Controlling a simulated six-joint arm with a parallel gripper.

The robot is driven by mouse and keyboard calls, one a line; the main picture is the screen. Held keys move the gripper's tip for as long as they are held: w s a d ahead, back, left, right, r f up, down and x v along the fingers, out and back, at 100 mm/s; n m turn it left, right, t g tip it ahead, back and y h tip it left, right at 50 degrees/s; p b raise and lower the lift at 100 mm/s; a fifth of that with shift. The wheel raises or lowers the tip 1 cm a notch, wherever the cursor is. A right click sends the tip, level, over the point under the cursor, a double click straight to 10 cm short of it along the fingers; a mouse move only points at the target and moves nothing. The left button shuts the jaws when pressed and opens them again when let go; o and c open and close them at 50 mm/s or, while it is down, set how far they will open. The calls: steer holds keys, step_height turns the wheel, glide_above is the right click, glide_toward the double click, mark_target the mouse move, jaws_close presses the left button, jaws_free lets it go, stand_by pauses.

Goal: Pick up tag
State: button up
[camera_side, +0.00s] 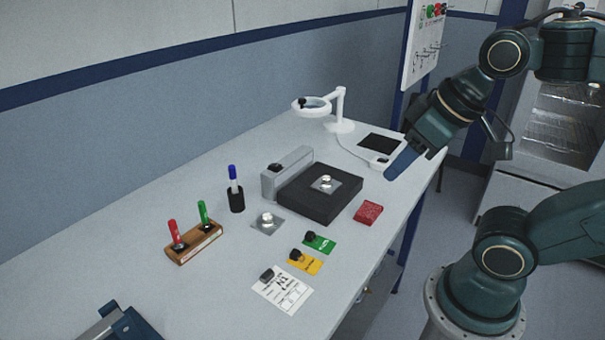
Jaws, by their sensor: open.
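A green tag (322,244) with a black knob lies flat near the table's front edge. A yellow tag (309,264) with a black knob lies just in front of it. A white printed card (290,293) with a dark knob lies nearer still. The view does not show which one the task means. My gripper (411,163) is open and appears empty. It is over the right end of the table, well to the right of the tags and above the tabletop.
A black block (308,207) bears a plate with a metal housing (325,185); another housing (267,222) lies left of it.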

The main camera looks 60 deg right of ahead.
steer(key=shift+w, duration=0.1)
steer(key=n+g, duration=0.6)
steer(key=n, duration=1.3)
glide_above(293, 255)
step_height(293, 255, down, 12)
steer(key=shift+f, duration=0.15)
steer(key=shift+f, duration=4.25)
